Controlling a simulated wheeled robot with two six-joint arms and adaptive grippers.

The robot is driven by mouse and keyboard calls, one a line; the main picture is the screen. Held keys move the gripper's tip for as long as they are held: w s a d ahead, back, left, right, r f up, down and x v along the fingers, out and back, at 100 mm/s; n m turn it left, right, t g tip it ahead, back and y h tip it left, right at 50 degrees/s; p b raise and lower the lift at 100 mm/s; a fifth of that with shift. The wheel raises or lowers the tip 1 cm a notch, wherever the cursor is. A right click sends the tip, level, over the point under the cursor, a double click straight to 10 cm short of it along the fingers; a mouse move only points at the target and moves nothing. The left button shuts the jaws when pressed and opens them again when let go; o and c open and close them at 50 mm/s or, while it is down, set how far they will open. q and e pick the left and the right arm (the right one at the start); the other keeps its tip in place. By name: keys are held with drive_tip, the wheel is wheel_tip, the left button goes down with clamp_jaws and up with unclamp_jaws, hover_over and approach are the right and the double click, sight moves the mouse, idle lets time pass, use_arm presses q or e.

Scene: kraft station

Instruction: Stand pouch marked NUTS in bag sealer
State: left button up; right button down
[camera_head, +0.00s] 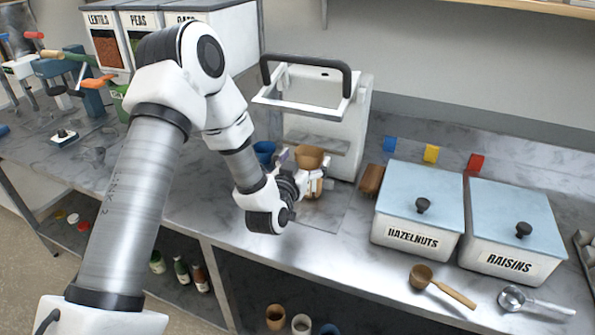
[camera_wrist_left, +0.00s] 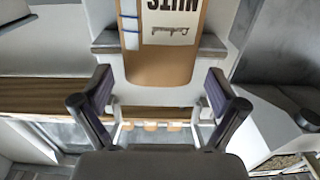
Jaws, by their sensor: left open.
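The brown kraft pouch marked NUTS (camera_head: 309,157) is upright in front of the white bag sealer (camera_head: 355,125). In the left wrist view, the pouch (camera_wrist_left: 165,65) shows its white label upside down, with grey ledges on both sides behind it. My left gripper (camera_head: 306,173) is at the pouch in the head view. In the wrist view its open fingers (camera_wrist_left: 160,85) are spread to either side of the pouch's near end, with gaps between. The arm partly hides the pouch's lower part, so I cannot tell exactly what it rests on. My right gripper is not in view.
A blue cup (camera_head: 264,150) is left of the pouch. A brown block-like object (camera_head: 371,180) is right of it. Bins marked HAZELNUTS (camera_head: 416,200) and RAISINS (camera_head: 515,225) fill the right side. A wooden scoop (camera_head: 455,293) and metal scoop (camera_head: 545,305) lie in front.

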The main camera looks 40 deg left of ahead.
use_arm(q)
drive_tip(key=v, duration=1)
drive_tip(key=shift+b, duration=0.3)
drive_tip(key=shift+s, duration=0.1)
